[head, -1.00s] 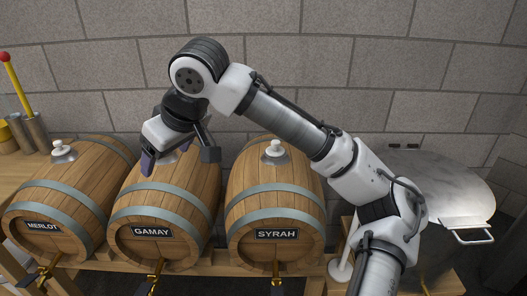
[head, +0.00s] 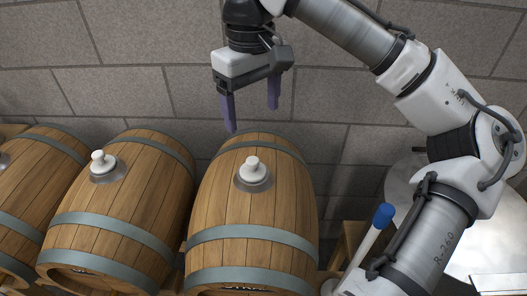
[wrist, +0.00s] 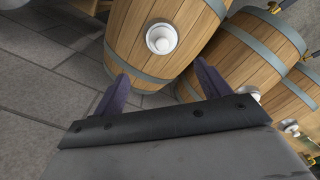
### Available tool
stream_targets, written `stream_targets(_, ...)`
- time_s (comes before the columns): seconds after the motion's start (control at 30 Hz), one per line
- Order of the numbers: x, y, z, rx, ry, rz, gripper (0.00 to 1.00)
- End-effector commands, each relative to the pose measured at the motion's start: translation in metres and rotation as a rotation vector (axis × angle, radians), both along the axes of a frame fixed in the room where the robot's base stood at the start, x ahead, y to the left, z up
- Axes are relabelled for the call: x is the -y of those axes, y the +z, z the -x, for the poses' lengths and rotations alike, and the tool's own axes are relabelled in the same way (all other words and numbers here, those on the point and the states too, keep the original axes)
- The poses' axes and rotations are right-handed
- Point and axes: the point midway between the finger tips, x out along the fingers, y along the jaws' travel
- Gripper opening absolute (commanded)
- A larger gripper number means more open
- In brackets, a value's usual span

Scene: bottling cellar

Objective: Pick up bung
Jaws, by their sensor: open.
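White bungs sit in metal collars on top of the barrels. One bung (head: 252,168) is upright on the right barrel (head: 218,215), which carried the SYRAH label in the earlier view. Another bung (head: 101,160) is on the middle barrel (head: 140,205). My gripper (head: 252,119) is open and empty, above and behind the right barrel's bung, apart from it. In the wrist view the nearest bung (wrist: 161,38) lies ahead of the spread fingers, roughly centred between them.
A third barrel (head: 30,205) is at the left edge, its bung only partly in view. A block wall (head: 120,60) stands behind. A white rod with a blue end (head: 383,216) and a round metal vessel (head: 500,245) are at the right, partly behind my arm.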

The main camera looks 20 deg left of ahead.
Motion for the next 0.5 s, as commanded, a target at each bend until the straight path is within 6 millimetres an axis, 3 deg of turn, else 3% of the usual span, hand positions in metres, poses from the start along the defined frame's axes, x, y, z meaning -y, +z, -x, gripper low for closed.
stream_targets(0.17,0.0,-0.013,0.001,-0.003,0.003,-0.001,0.76)
stream_targets(0.5,0.0,-0.074,0.001,-0.001,0.001,0.0,0.76)
